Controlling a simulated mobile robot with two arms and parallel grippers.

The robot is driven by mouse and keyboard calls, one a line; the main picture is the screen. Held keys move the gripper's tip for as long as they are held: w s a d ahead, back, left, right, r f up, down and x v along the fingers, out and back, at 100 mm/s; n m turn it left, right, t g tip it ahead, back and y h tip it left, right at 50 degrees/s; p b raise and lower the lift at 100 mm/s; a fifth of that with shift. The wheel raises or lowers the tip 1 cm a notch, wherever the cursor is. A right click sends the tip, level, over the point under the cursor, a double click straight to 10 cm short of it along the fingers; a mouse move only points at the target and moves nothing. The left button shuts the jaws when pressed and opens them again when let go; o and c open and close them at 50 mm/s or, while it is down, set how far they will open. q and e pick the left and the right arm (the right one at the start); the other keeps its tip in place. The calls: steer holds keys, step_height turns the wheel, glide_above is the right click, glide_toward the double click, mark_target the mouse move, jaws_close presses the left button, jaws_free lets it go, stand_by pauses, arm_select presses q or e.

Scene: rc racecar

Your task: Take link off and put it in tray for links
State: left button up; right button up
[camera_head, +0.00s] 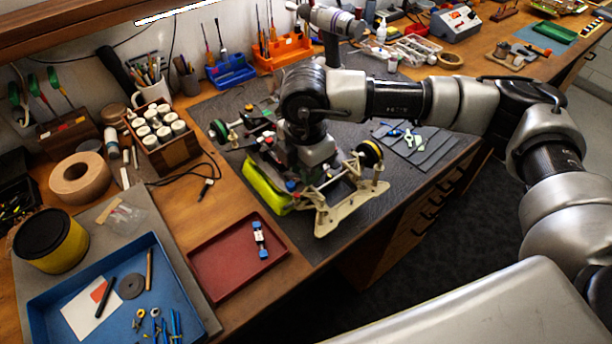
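The RC car chassis (335,208) sits on a yellow-green stand (264,187) on the dark mat, with a cream plate at its near end. A dark wheel with a yellow rim (370,153) is at its right. My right gripper (297,175) points down over the middle of the chassis. Its fingertips are hard to make out among the car parts, so I cannot tell whether they hold a link. A link with blue ends and a silver middle (259,239) lies in the red tray (215,265), left of the car. My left gripper is not in view.
A blue tray (50,294) with small parts is at the lower left, near a yellow tin (62,253). A wooden box of white-lidded jars (178,150) stands behind the red tray. Small tools (405,135) lie right of the car. The bench's front edge is close to the car.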

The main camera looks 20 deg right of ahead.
jaws_close()
steer(key=shift+r, duration=0.5)
steer(key=shift+r, duration=0.15)
stand_by(0.4)
steer(key=shift+r+p, duration=0.95)
steer(key=shift+r, duration=1)
